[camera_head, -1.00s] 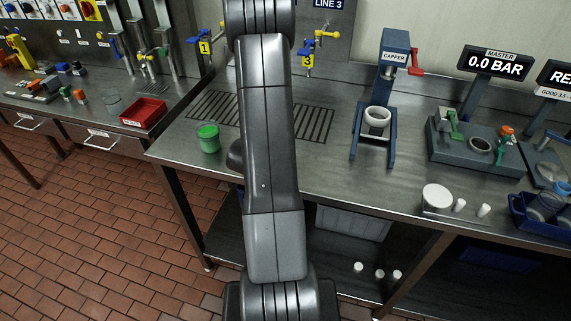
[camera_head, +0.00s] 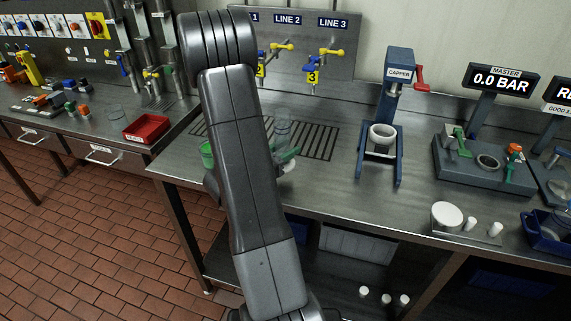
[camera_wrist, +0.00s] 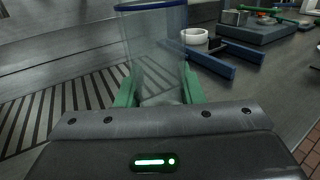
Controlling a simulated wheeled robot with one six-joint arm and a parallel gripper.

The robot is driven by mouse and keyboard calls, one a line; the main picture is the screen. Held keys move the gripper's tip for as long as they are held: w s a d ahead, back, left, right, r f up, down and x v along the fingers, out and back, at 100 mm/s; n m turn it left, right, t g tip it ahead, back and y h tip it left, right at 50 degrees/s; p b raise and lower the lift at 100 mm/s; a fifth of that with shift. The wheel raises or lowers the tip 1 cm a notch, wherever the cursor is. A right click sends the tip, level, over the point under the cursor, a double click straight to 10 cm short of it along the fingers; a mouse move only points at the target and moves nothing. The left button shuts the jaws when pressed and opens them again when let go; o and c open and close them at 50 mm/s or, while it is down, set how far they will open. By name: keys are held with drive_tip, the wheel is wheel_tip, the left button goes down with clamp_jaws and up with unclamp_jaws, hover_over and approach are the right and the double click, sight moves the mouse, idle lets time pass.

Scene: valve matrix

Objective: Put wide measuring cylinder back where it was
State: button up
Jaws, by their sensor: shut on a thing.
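The wide measuring cylinder (camera_wrist: 158,48) is clear with a blue rim and stands upright between the green fingers of my gripper (camera_wrist: 160,94) in the wrist view. The fingers are shut on its lower part. In the head view the cylinder (camera_head: 283,129) shows faintly to the right of my arm, in front of the slotted drain grate (camera_head: 318,140). My gripper (camera_head: 284,152) is just below it in the picture, partly hidden by my arm. I cannot tell whether the cylinder's base touches the bench.
A green cup (camera_head: 207,154) stands left of my arm, partly hidden. The blue capper (camera_head: 396,95) with a white cup (camera_head: 382,135) stands to the right. Line valves (camera_head: 320,62) are on the back panel. A red tray (camera_head: 146,128) is on the left bench.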

drive_tip(key=shift+f, duration=2.45)
drive_tip(key=shift+f, duration=0.15)
drive_tip(key=o, duration=1.1)
drive_tip(key=shift+r, duration=0.25)
drive_tip(key=shift+s+a+f, duration=0.15)
drive_tip(key=shift+s+a, duration=0.05)
drive_tip(key=shift+a, duration=0.1)
drive_tip(key=b+v, duration=0.2)
drive_tip(key=v, duration=0.9)
drive_tip(key=shift+s, duration=0.2)
